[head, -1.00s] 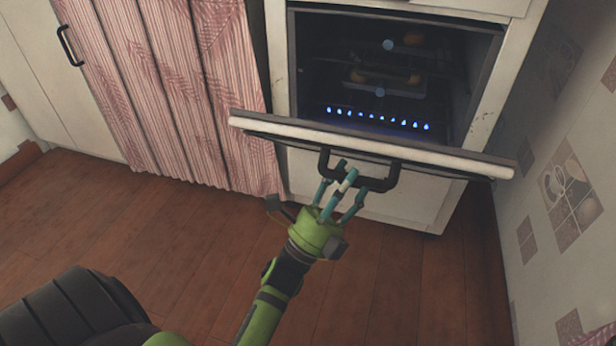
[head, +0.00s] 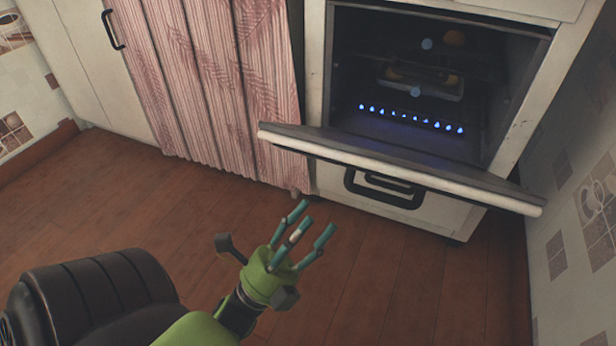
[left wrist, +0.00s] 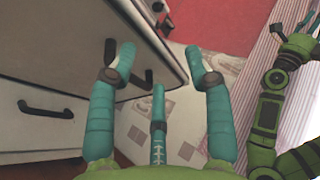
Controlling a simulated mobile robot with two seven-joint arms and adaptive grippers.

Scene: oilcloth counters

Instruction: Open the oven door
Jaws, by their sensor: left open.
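The oven (head: 325,80) stands at the upper right in the head view. Its door (head: 400,172) is swung down on its lower edge, and the lit cavity shows above it. The black door handle (head: 350,184) hangs below the door's outer edge. My left gripper (head: 306,228) is open and empty, its three teal fingers spread. It is left of and below the handle, apart from it. The left wrist view shows the open fingers (left wrist: 165,75), with the door panel (left wrist: 120,30) and parts of a black handle behind them.
Blue flames (head: 410,118) burn inside the oven, below a tray with food (head: 425,84). A pink striped curtain (head: 215,80) and a white cabinet (head: 85,70) are on the left. A tiled wall (head: 580,230) borders the right. The wooden floor (head: 180,220) is clear.

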